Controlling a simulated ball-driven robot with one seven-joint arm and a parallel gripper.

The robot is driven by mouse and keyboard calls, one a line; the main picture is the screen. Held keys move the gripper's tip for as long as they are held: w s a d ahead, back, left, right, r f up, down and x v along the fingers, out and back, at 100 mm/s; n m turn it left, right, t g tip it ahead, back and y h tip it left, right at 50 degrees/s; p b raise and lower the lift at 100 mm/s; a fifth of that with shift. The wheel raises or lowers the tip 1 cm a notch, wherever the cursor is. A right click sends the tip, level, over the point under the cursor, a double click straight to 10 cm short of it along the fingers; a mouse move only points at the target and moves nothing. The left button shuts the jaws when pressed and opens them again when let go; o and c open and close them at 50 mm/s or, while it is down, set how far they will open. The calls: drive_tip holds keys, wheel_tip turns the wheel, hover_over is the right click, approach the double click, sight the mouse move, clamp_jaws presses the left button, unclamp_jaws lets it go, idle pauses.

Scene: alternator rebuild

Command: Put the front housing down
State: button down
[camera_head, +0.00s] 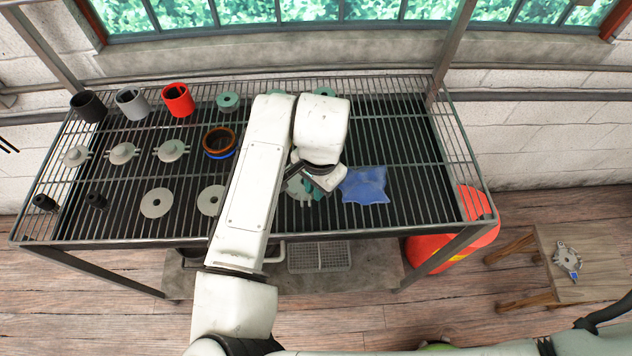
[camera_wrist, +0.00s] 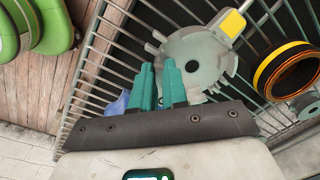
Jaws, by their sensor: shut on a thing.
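The front housing (camera_head: 300,188) is a grey, round, notched plate, partly hidden behind my arm in the head view. In the wrist view the housing (camera_wrist: 197,53) lies just beyond my fingertips, with a yellow-and-white piece at its upper right edge. My gripper (camera_head: 320,178) is over the middle of the wire rack, left of a blue cloth. In the wrist view my gripper (camera_wrist: 160,80) has its two teal fingers close together, shut on the housing's near edge. I cannot tell whether the housing touches the rack.
The wire rack (camera_head: 415,150) has free room at its right side. The blue cloth (camera_head: 365,185) lies right of my gripper. An orange-and-black ring (camera_head: 219,143), discs and cylinders stand on the left. A wooden stool (camera_head: 590,262) holding a grey part stands at right.

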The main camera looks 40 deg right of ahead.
drive_tip(key=c, duration=1.1)
unclamp_jaws()
drive_tip(key=shift+c, duration=0.2)
wheel_tip(320, 180, up, 12)
drive_tip(key=b, duration=0.1)
drive_tip(key=shift+s+b, duration=0.4)
drive_tip(key=shift+s, duration=0.05)
